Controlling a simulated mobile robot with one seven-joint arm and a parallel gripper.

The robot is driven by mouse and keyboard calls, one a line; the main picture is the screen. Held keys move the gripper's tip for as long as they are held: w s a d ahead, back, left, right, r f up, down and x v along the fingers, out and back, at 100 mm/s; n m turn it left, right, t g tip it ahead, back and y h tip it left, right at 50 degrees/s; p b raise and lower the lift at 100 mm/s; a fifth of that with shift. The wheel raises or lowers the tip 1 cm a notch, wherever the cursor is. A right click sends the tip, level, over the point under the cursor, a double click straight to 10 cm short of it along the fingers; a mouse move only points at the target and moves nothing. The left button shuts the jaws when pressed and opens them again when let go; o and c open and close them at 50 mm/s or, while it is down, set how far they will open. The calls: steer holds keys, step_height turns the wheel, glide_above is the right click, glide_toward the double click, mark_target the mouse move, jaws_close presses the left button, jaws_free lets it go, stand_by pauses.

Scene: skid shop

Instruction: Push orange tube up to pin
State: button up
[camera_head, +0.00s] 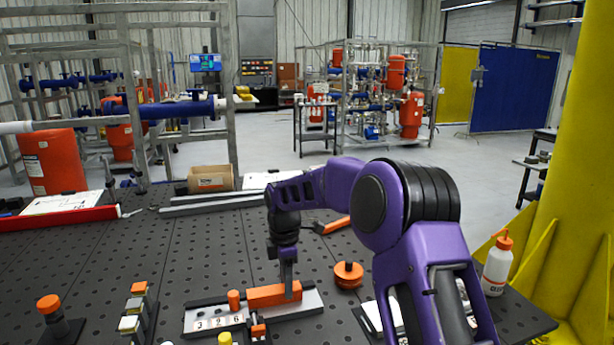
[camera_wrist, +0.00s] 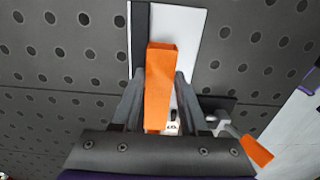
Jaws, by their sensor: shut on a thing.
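The orange tube (camera_head: 270,295) is a square bar lying along a pale fixture plate (camera_head: 312,300) with a dark back rail. My gripper (camera_head: 289,288) comes down from above and is shut on the tube near its right end. In the wrist view the tube (camera_wrist: 159,85) lies between the two fingers (camera_wrist: 157,95). An upright orange round pin (camera_head: 234,299) stands just left of the tube's left end. They look very close; I cannot tell whether they touch. The pin is not clear in the wrist view.
A clamp with an orange handle (camera_head: 258,330) sits at the plate's front; its handle (camera_wrist: 256,150) also shows in the wrist view. Orange-topped blocks (camera_head: 138,290) stand left. The perforated table behind the plate is mostly clear.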

mark_target(279, 289)
steer(key=shift+s+a+r, duration=0.1)
steer(key=shift+a, duration=0.3)
steer(key=shift+s+a, duration=0.1)
steer(key=shift+a, duration=0.3)
steer(key=o, duration=1.2)
steer(key=shift+o, duration=0.4)
steer(key=shift+o, duration=0.8)
steer(key=shift+p, duration=0.3)
steer(key=shift+r+p, duration=0.95)
steer(key=shift+r, duration=2.55)
